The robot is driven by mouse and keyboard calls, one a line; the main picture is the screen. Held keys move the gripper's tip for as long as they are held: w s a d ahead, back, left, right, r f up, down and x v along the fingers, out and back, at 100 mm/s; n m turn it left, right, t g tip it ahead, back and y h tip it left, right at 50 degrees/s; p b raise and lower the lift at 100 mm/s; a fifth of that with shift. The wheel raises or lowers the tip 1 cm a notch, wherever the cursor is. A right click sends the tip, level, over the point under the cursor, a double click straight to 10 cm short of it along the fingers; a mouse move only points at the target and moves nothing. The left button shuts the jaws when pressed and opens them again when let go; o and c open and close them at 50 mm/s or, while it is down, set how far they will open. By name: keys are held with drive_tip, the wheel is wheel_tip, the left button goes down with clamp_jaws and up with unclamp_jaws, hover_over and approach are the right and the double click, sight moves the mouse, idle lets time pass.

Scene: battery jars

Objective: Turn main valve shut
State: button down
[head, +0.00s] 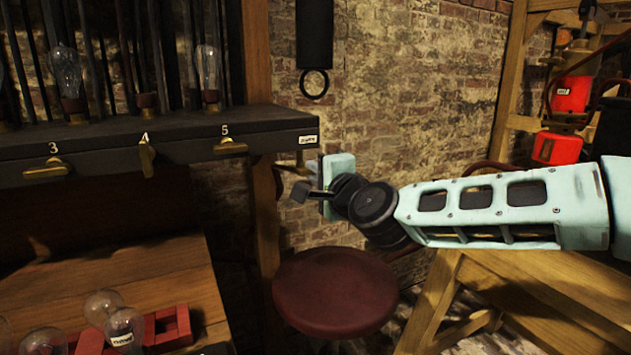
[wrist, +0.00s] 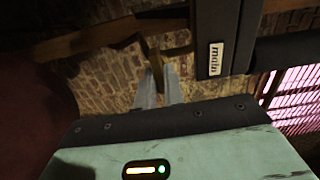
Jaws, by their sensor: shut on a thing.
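The main valve is a brass lever (head: 291,168) under the right end of a dark rail, below a small white label reading "main" (head: 308,139). The label also shows in the wrist view (wrist: 215,58). My gripper (head: 304,191) is at the valve, just below the rail end. In the wrist view my two pale fingers (wrist: 158,88) point at the brass lever (wrist: 153,60) and are closed on it, one on each side. The lever's exact angle is hard to tell, as the fingers and my wrist partly hide it.
Brass levers 3 (head: 47,170) and 5 (head: 230,148) lie level; lever 4 (head: 147,158) stands upright. A red round stool (head: 335,290) is below my wrist. Glass bulbs (head: 125,328) and a red rack (head: 168,328) sit on a wooden table (head: 150,278). Red lanterns (head: 570,95) are right.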

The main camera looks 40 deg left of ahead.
drive_tip(key=shift+m, duration=0.3)
drive_tip(key=c, duration=1.5)
unclamp_jaws()
drive_tip(key=b+v, duration=0.1)
drive_tip(key=v, duration=1.6)
drive_tip(key=shift+d+b, duration=0.2)
drive_tip(key=shift+b, duration=0.2)
